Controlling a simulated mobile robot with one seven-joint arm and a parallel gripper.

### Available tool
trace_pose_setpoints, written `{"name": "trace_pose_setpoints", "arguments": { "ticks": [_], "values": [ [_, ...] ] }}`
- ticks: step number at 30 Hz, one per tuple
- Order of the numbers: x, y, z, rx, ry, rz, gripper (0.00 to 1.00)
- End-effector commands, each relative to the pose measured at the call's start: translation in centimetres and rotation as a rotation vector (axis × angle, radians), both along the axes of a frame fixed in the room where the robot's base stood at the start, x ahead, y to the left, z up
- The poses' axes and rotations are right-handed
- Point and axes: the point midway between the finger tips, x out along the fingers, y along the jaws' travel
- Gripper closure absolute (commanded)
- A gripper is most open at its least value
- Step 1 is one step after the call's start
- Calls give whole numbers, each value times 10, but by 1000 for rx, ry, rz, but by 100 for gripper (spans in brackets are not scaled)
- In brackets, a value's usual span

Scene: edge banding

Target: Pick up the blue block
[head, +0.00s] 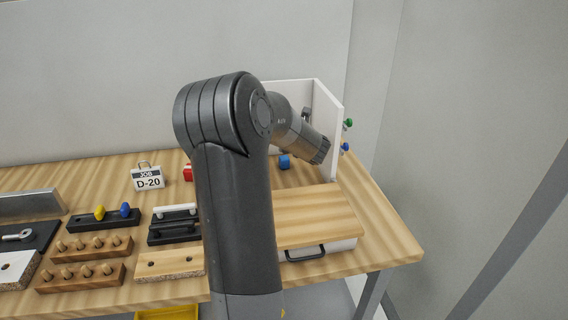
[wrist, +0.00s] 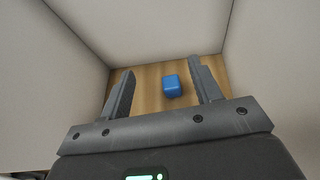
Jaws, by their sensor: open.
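The blue block (head: 284,162) sits on the wooden table, close to the white panels at the back right. In the wrist view the blue block (wrist: 172,86) lies on the wood between and beyond my two fingers. My gripper (wrist: 158,80) is open and empty, and it points toward the block without visibly touching it. In the head view my arm hides the gripper's fingers.
White panels (head: 327,130) stand behind and to the right of the block.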

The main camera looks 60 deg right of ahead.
Motion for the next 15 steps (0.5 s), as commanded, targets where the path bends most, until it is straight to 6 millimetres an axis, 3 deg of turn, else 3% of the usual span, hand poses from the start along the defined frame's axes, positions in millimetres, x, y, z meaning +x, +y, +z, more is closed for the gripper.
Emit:
{"name": "trace_pose_setpoints", "arguments": {
  "ticks": [15],
  "values": [
    [-1,0,-88,2,1,-1,42]
  ]
}}
